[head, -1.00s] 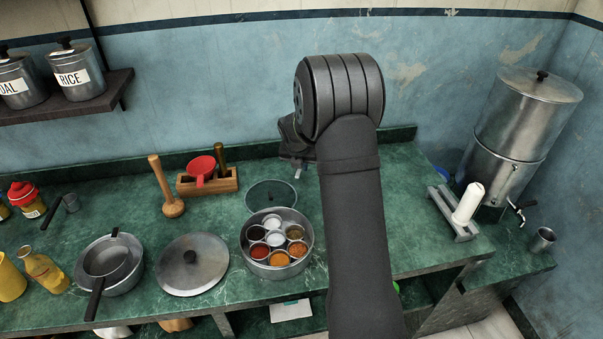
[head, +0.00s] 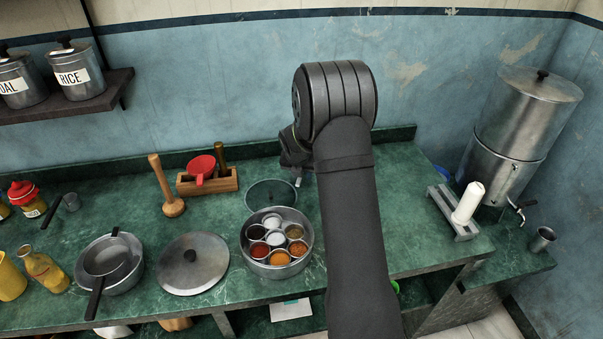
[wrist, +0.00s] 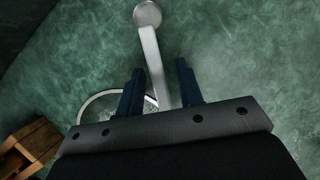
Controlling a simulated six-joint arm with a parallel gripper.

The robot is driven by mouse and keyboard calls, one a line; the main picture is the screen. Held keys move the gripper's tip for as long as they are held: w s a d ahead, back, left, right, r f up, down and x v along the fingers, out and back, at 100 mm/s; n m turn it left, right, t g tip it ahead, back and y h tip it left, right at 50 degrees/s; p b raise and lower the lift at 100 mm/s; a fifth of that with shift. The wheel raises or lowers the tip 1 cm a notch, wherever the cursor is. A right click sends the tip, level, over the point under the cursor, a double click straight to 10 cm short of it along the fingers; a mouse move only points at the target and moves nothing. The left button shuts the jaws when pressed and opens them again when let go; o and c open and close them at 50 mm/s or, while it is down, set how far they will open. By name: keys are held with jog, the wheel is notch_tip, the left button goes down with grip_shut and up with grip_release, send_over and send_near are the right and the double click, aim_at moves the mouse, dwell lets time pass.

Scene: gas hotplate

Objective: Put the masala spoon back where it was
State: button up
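The masala spoon (wrist: 148,45) shows in the wrist view, with its small round bowl at the top and its pale flat handle running down between my fingers. My gripper (wrist: 160,75) is open, with a gap on each side of the handle. Whether the spoon touches the counter is unclear. In the head view my gripper (head: 296,160) is partly hidden by my arm, just behind the clear round lid (head: 270,193). The round steel masala box (head: 280,273) stands open in front of that lid, holding several cups of spices.
A steel lid (head: 207,277) and a pan (head: 122,281) lie further left. A rolling-pin-like white object (head: 468,203) and a steel dispenser (head: 510,140) stand right.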

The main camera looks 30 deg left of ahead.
jog(key=shift+s+r, duration=0.1)
jog(key=shift+r, duration=0.45)
jog(key=v, duration=1.1)
jog(key=shift+f, duration=0.1)
jog(key=x, duration=1.1)
jog(key=shift+f, duration=0.4)
jog(key=shift+r, duration=1.1)
jog(key=shift+f, duration=0.15)
